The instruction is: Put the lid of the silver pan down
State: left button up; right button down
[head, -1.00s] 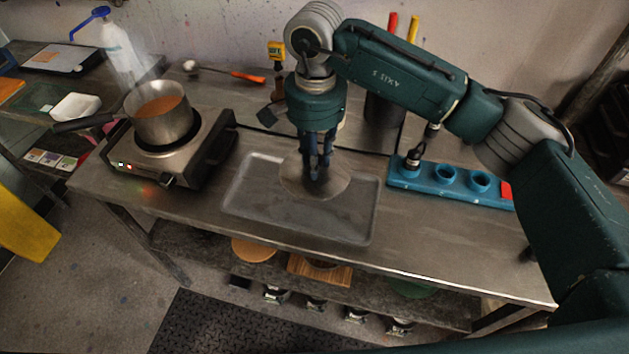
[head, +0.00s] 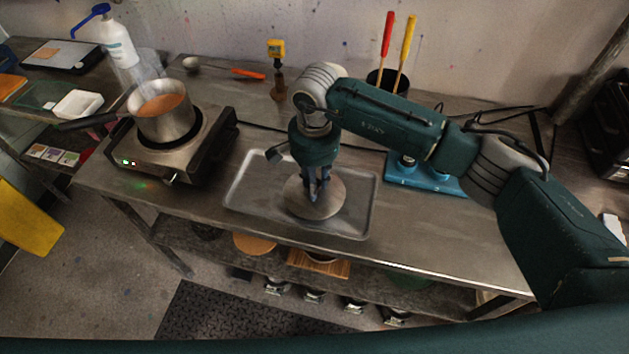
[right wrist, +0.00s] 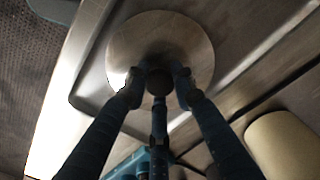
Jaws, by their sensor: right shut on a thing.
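The silver pan (head: 163,121) stands uncovered on the hot plate at the left, with orange-brown liquid in it and steam above it. Its round silver lid (head: 329,207) is over the metal tray (head: 240,195) in the middle of the table. My right gripper (head: 314,197) is above the lid, shut on its dark knob; the right wrist view shows the fingers (right wrist: 159,85) around the knob and the flat lid (right wrist: 190,45) below. I cannot tell whether the lid touches the tray. My left gripper is not in view.
The hot plate (head: 135,159) stands left of the tray. A blue holder (head: 420,179) is to the right, partly behind my right arm. An orange-handled ladle (head: 248,74) and a yellow-topped bottle (head: 277,85) are behind. The table's right front is clear.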

jog(key=shift+f, duration=0.2)
jog(key=c, duration=1.4)
grip_release()
jog(key=shift+r, duration=0.1)
jog(key=shift+c, duration=0.2)
jog(key=shift+r, duration=0.1)
jog(key=shift+r, duration=0.2)
notch_tip(320, 180, up, 12)
jog(key=b, duration=0.4)
jog(key=shift+f, duration=0.15)
